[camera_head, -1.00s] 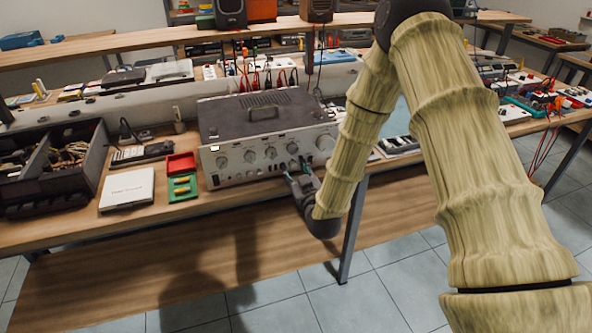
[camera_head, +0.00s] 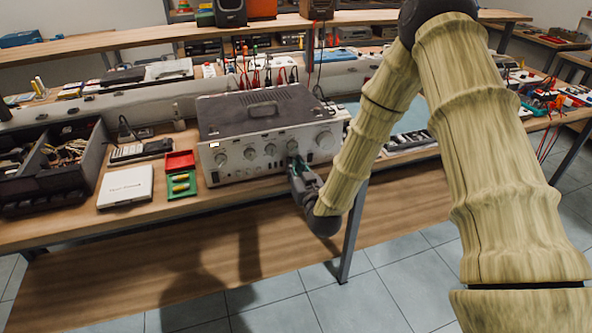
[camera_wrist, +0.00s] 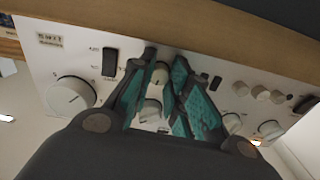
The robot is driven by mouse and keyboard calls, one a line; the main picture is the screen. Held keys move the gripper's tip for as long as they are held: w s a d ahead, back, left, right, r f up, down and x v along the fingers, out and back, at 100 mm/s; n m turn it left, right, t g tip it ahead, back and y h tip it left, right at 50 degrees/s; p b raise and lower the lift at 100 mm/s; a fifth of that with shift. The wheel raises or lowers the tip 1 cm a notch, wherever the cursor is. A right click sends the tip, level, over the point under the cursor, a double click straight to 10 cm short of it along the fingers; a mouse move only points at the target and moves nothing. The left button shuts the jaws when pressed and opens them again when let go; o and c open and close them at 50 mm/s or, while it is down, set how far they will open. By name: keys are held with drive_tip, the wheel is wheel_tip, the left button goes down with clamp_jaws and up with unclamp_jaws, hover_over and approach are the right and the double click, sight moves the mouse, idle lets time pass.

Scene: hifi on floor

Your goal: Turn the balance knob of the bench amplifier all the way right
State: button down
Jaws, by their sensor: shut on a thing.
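The bench amplifier (camera_head: 222,130) stands on the workbench, its silver front with a row of round knobs facing me. My gripper (camera_head: 296,162) is at the right half of that front, below the fourth knob from the left (camera_head: 292,145). In the wrist view the panel appears upside down. There the teal-padded fingers of my gripper (camera_wrist: 166,60) are shut on a small pale knob (camera_wrist: 159,74). Another knob (camera_wrist: 152,109) shows between the fingers. I cannot read the label of the held knob, and its pointer is not clear.
A large knob (camera_wrist: 70,96) and a dark switch (camera_wrist: 110,62) sit on one side of the fingers, several small knobs (camera_wrist: 262,92) on the other. A green tray (camera_head: 181,186), a white box (camera_head: 126,187) and a black bin (camera_head: 50,170) lie left of the amplifier.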

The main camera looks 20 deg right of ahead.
drive_tip(key=m+b, duration=0.1)
drive_tip(key=m, duration=0.2)
drive_tip(key=shift+f+m+b, duration=0.15)
drive_tip(key=shift+m+b, duration=0.2)
drive_tip(key=shift+m, duration=0.05)
drive_tip(key=m+b, duration=0.1)
drive_tip(key=m, duration=0.2)
drive_tip(key=shift+m+b, duration=0.3)
drive_tip(key=shift+b, duration=0.1)
drive_tip(key=m+b, duration=0.4)
drive_tip(key=m, duration=0.2)
drive_tip(key=shift+f, duration=0.1)
drive_tip(key=m+b, duration=0.4)
drive_tip(key=m, duration=0.2)
drive_tip(key=shift+m, duration=0.3)
drive_tip(key=shift+r+m+b, duration=0.2)
drive_tip(key=shift+m+b, duration=1.2)
drive_tip(key=shift+m, duration=0.3)
drive_tip(key=c, duration=1.3)
unclamp_jaws()
drive_tip(key=shift+s+r, duration=0.1)
